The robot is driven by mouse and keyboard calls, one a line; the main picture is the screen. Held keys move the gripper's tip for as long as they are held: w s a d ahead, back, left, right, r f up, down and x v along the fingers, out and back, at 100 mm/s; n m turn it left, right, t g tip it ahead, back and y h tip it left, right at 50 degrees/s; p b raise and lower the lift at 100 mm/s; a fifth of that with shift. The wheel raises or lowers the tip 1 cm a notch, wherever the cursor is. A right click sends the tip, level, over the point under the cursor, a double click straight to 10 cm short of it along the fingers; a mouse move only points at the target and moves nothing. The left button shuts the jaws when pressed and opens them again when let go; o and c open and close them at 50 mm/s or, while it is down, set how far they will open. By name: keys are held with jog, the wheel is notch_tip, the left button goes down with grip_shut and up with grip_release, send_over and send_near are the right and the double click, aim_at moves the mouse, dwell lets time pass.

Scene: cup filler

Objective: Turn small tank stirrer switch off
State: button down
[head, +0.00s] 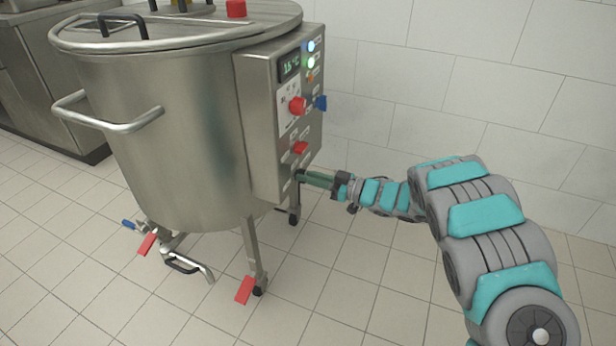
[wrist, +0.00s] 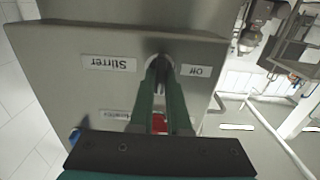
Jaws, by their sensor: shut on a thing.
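The small tank (head: 165,130) is a steel vessel with a control box (head: 262,130) on its right side. My gripper (head: 303,177) is at the lower part of the box's front panel. In the wrist view my gripper (wrist: 160,72) has its two green fingers closed together on the stirrer switch (wrist: 158,60), a small metallic switch mostly hidden by the fingertips. A "Stirrer" label (wrist: 109,63) and an "Off" label (wrist: 196,71) flank it, both upside down in this view. The switch's exact position cannot be told.
A red switch (head: 300,147) sits above my gripper on the panel; a red knob (head: 297,105) and blue knob (head: 320,103) are higher. The tank's legs and drain valve (head: 185,265) are low. A tiled wall (head: 450,90) stands behind; the floor at front is clear.

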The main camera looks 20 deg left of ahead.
jog(key=shift+f+n+b, duration=0.1)
jog(key=shift+n+b, duration=0.2)
jog(key=shift+b, duration=0.25)
jog(key=shift+s+f+n+b, duration=0.1)
jog(key=shift+s+n+b, duration=0.05)
jog(key=shift+n+b, duration=4.2)
jog(key=shift+s+f+n+b, duration=0.1)
jog(key=shift+s+n+b, duration=0.05)
jog(key=shift+n+b, duration=4.15)
jog(key=c, duration=0.9)
grip_release()
jog(key=shift+r, duration=0.1)
